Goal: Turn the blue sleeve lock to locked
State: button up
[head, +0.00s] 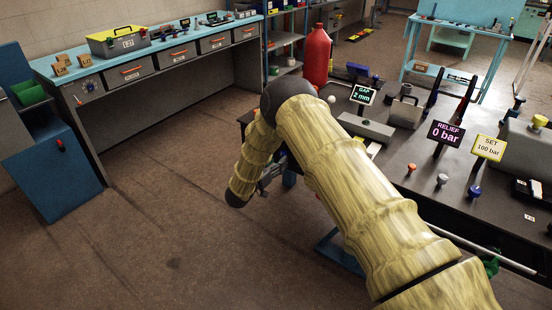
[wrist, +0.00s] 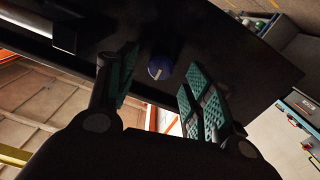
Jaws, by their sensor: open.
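A round blue knob (wrist: 160,67) with a pale mark across it, which looks like the blue sleeve lock, sits on a dark surface in the wrist view. My gripper (wrist: 164,60) is open, with green-padded fingers either side of the knob. The knob appears to lie beyond the fingertips, and I see no contact. In the head view my arm bends down at the workbench's left end, and my gripper (head: 268,178) is mostly hidden behind it. I cannot make out this knob there.
The dark workbench (head: 425,165) carries signs reading "RELIEF 0 bar" (head: 446,134) and "SET 100 bar" (head: 488,148). Orange, white and blue-topped (head: 474,191) posts stand near its front. A red cylinder (head: 316,56) stands behind my arm. The floor to the left is clear.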

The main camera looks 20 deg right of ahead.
aim_at(283, 155)
jog(key=shift+x, duration=1.35)
jog(key=c, duration=1)
jog(key=shift+a, duration=0.3)
jog(key=shift+d, duration=0.1)
